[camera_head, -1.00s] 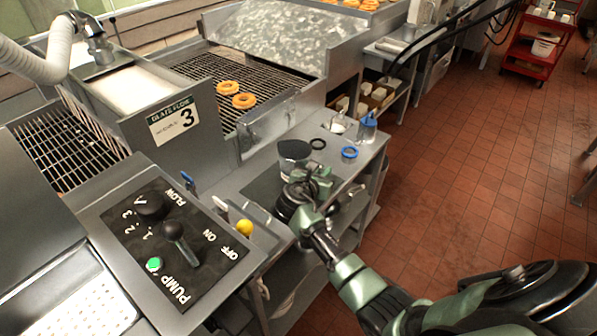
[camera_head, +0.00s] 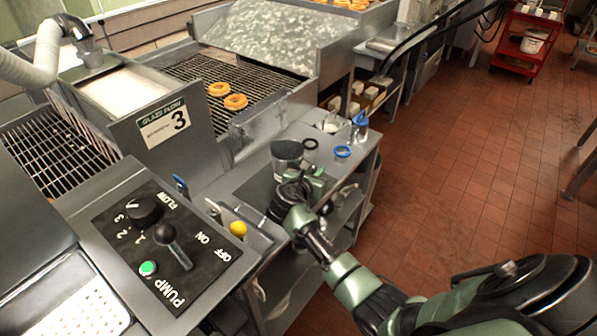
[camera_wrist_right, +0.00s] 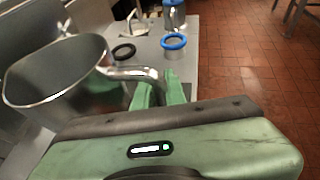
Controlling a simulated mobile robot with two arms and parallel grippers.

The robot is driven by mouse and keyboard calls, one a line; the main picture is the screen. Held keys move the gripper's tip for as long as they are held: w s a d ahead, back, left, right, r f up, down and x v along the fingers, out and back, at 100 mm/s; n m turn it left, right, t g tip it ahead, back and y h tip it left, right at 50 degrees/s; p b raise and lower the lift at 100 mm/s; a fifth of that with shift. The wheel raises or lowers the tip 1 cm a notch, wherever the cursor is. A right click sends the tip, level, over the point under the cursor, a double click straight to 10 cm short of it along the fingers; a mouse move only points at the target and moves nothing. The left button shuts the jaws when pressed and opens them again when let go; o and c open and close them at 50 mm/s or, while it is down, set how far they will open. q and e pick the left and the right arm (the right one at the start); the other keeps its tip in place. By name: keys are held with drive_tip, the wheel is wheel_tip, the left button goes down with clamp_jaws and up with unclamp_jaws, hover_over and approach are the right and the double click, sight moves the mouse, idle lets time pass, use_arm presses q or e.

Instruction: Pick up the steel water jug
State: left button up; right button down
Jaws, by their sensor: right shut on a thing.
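The steel water jug (camera_head: 287,152) is at the small steel side table, its dark open mouth facing up. In the right wrist view the jug (camera_wrist_right: 60,85) is a shiny, wide-mouthed vessel with a curved metal handle (camera_wrist_right: 135,73). My right gripper (camera_head: 308,183) is at the jug's near side, partly hiding its lower body. In the wrist view its green fingers (camera_wrist_right: 160,90) are shut on the handle. The jug's base is hidden, so I cannot tell whether it touches the table. My left gripper is not in view.
On the side table (camera_head: 363,160) are a black ring (camera_head: 310,144), a blue-rimmed cup (camera_head: 343,152) and a blue-topped container (camera_head: 360,122). A pump control panel (camera_head: 165,245) and a yellow knob (camera_head: 238,229) stand to the left. Open tiled floor lies right.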

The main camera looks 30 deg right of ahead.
drive_tip(key=shift+r, duration=0.25)
